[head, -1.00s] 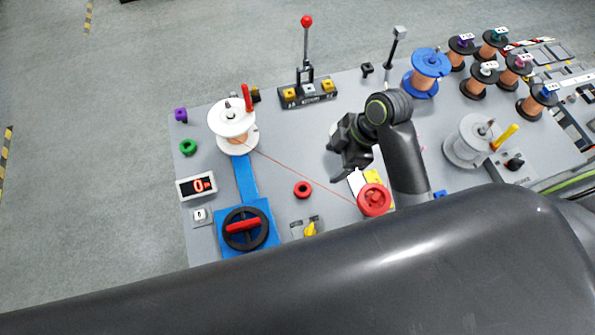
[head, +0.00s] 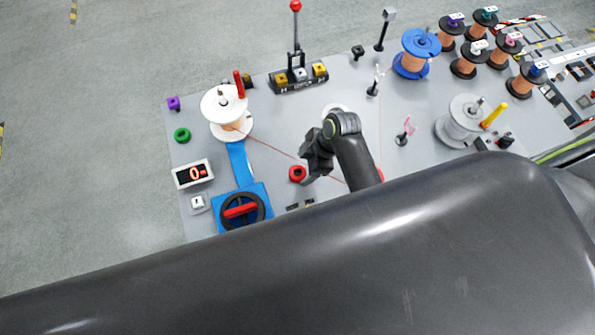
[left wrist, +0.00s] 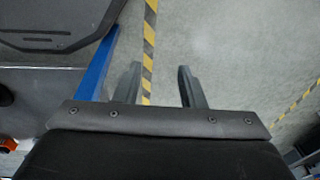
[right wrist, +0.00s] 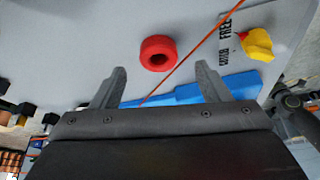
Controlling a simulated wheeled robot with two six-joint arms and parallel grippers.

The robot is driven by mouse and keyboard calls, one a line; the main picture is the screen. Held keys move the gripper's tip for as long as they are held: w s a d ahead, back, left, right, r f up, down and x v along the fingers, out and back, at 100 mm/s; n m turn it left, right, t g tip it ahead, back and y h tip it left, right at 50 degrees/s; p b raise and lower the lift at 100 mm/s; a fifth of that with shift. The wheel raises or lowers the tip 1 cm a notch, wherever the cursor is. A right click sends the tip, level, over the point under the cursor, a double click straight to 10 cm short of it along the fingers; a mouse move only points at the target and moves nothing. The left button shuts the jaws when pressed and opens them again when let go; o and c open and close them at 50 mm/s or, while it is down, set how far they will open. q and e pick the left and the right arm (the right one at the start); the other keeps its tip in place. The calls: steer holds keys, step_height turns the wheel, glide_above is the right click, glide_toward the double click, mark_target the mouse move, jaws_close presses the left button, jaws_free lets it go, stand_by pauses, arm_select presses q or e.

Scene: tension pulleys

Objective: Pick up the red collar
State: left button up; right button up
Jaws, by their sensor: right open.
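The red collar (head: 297,174) is a small thick ring lying on the grey table, just left of my right gripper (head: 308,165) in the head view. In the right wrist view the collar (right wrist: 158,53) sits beyond and between the two open fingertips of my right gripper (right wrist: 162,82), not touching them. My left gripper (left wrist: 158,80) shows only in the left wrist view; its fingers are apart with floor and striped tape behind them and nothing between them.
A thin orange-red wire (right wrist: 205,45) passes close beside the collar. A yellow knob (right wrist: 257,44) is near. A white spool (head: 224,108), green collar (head: 182,135), purple collar (head: 173,103) and blue base with a black wheel (head: 262,190) are around it.

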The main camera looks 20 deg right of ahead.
mark_target(299, 175)
steer(key=shift+x, duration=2.15)
steer(key=shift+a, duration=0.1)
steer(key=c, duration=1.1)
steer(key=shift+o, duration=0.2)
steer(key=shift+r, duration=0.15)
step_height(299, 175, up, 10)
